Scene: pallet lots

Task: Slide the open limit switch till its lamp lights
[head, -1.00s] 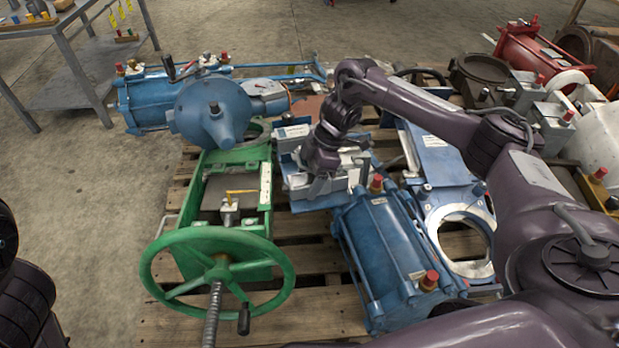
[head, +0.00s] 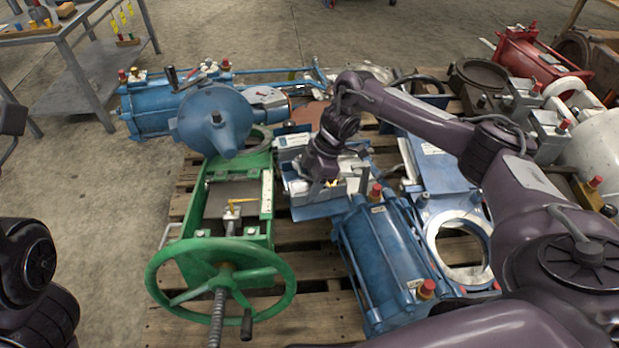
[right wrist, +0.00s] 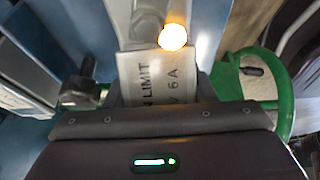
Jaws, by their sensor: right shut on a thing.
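The open limit switch (right wrist: 155,82) shows in the right wrist view as a pale box with a plate reading "N LIMIT" and "V 6A"; the plate's left end is covered. Its lamp (right wrist: 172,37) glows orange, and a small yellow glow shows beside my gripper in the head view. My right gripper (head: 324,182) is shut on the switch at the blue unit in the middle of the pallet.
A green frame with a handwheel (head: 222,280) stands left of the switch. A blue cylinder (head: 378,250) is close in front, and a blue plate with a round opening (head: 432,165) lies to the right. A blue domed actuator (head: 212,120) is at the back left.

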